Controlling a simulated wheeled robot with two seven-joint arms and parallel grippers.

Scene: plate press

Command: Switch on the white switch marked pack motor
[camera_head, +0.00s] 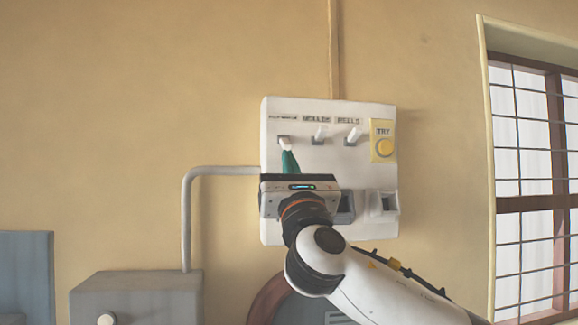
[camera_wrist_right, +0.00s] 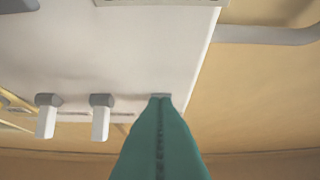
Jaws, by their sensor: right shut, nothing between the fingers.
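A white panel (camera_head: 275,230) on the wall carries three white toggle switches in a row, each under a small label. The leftmost switch (camera_head: 284,142) has a label too blurred to read surely; the other two labels are larger. My right gripper (camera_head: 287,154) has its green fingers shut, with the tips just below or against this leftmost switch; I cannot tell if they touch. In the wrist view the right gripper (camera_wrist_right: 160,98) hides that switch. The middle switch (camera_wrist_right: 100,117) and right switch (camera_wrist_right: 46,116) show beside it. My left gripper is not in view.
Dark recessed windows (camera_head: 388,203) are lower on the panel. A grey conduit (camera_head: 186,220) runs from the panel to a grey box (camera_head: 140,290). A barred window (camera_head: 535,170) is at right.

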